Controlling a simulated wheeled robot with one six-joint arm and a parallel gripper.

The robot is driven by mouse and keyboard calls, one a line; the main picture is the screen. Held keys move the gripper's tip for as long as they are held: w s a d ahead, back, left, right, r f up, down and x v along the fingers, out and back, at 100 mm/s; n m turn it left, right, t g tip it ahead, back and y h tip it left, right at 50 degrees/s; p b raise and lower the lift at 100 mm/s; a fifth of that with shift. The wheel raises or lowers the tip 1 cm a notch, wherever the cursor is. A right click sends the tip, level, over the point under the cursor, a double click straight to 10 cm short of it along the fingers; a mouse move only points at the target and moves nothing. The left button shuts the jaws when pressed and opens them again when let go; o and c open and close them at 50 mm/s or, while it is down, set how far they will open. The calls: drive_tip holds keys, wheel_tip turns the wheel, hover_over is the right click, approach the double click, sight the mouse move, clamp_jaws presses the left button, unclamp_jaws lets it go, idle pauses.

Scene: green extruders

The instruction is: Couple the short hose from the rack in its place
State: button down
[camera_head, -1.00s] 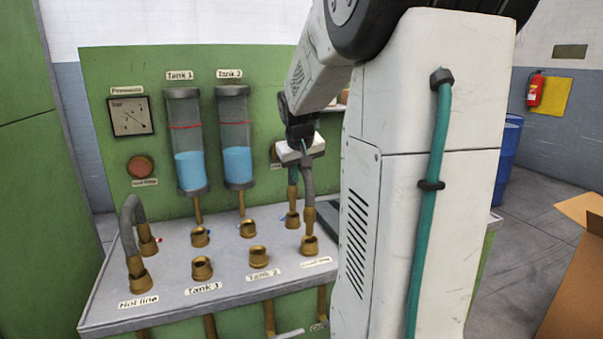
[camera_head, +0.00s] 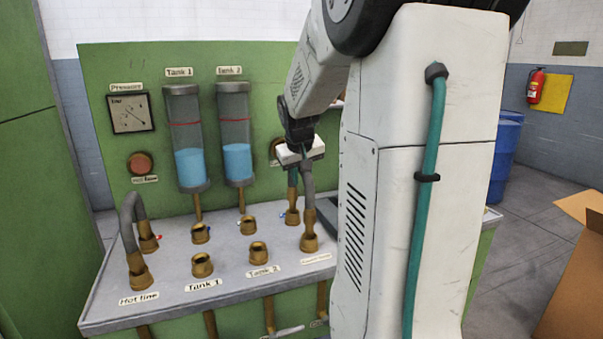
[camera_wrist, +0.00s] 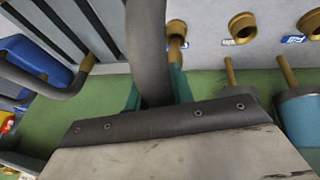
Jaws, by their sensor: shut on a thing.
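My gripper (camera_head: 304,168) is shut on a grey hose (camera_head: 308,182) with brass ends. It holds the bend of the hose above the rear right part of the bench. In the wrist view, the teal fingers (camera_wrist: 160,88) sit on both sides of the hose (camera_wrist: 147,45). The front brass end (camera_head: 309,230) stands upright at the front right socket of the bench. The rear end (camera_head: 292,212) is at the socket behind it. I cannot tell how deep either end sits.
Another grey hose (camera_head: 128,208) bridges the Hot line sockets at left. Open brass sockets marked Tank 1 (camera_head: 202,265) and Tank 2 (camera_head: 258,252) stand between. A green panel (camera_head: 105,160) with two tanks rises behind. In the wrist view, a hose (camera_wrist: 45,88) lies beside dark bars.

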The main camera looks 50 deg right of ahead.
drive_tip(key=shift+f, duration=1.35)
drive_tip(key=c, duration=1.1)
unclamp_jaws()
drive_tip(key=v, duration=0.7)
drive_tip(key=shift+s+a+r, duration=0.1)
drive_tip(key=shift+r, duration=0.3)
drive_tip(key=s+a+f+n+y, duration=0.1)
drive_tip(key=s+a+n, duration=0.15)
drive_tip(key=a, duration=0.75)
drive_tip(key=s+a+n+y, duration=0.1)
drive_tip(key=s+a, duration=0.2)
drive_tip(key=a, duration=0.8)
drive_tip(key=s+a+f, duration=0.1)
drive_tip(key=s+a, duration=0.2)
drive_tip(key=s, duration=0.1)
drive_tip(key=s+a+f+n+g+y, duration=0.1)
drive_tip(key=s+a+f, duration=0.1)
drive_tip(key=s+a, duration=0.2)
drive_tip(key=s+a+f+n+y, duration=0.1)
drive_tip(key=s+a, duration=0.3)
drive_tip(key=shift+f+g, duration=0.3)
